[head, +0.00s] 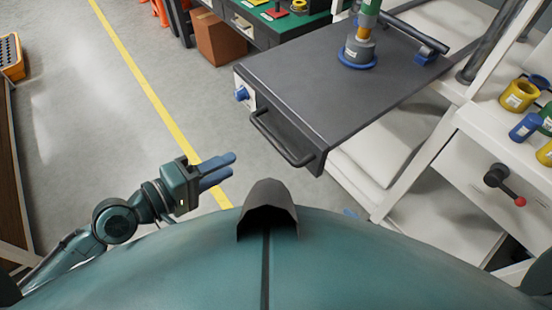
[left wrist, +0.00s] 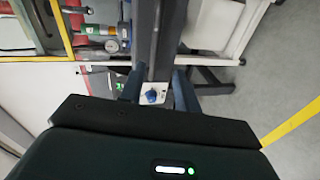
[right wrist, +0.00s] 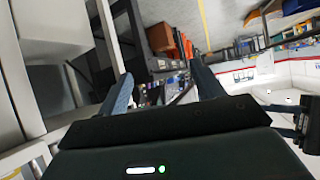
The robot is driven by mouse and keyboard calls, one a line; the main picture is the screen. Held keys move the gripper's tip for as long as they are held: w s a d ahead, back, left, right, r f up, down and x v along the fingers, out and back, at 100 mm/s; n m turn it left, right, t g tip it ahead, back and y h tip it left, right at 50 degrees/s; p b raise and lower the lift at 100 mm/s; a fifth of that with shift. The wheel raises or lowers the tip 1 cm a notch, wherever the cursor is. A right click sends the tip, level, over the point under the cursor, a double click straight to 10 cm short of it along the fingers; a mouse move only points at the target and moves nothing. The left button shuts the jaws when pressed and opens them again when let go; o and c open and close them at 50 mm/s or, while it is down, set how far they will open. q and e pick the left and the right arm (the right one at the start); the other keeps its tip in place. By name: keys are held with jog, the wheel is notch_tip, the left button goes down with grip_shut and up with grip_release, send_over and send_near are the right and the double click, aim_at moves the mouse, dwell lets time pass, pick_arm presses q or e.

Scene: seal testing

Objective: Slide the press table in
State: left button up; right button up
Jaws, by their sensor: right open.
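The press table (head: 310,95) is a dark grey slab in the head view, sticking out from the white frame on the right. It has a black bar handle (head: 280,140) on its front edge and a blue knob (head: 242,94) on its near left corner. My left gripper (head: 234,165) is left of and below the handle, apart from it, open and empty. In the left wrist view the knob (left wrist: 152,97) shows between my spread fingers (left wrist: 157,90). My right gripper (right wrist: 162,85) shows only in the right wrist view, fingers apart and empty.
A blue-based fixture (head: 357,55) with a green and yellow upper part stands on the table. The white frame (head: 410,165) holds a shelf with yellow, blue and green parts and a red-tipped lever (head: 505,182). A cardboard box (head: 218,38) stands behind.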

aim_at(277, 142)
pick_arm(q)
jog(key=shift+n, duration=0.4)
jog(key=x, duration=0.4)
jog(key=p+x, duration=0.1)
jog(key=x, duration=0.3)
jog(key=r+p+x, duration=0.1)
jog(key=x, duration=0.3)
jog(key=shift+s+d+f, duration=0.1)
jog(key=shift+d, duration=0.55)
grip_shut()
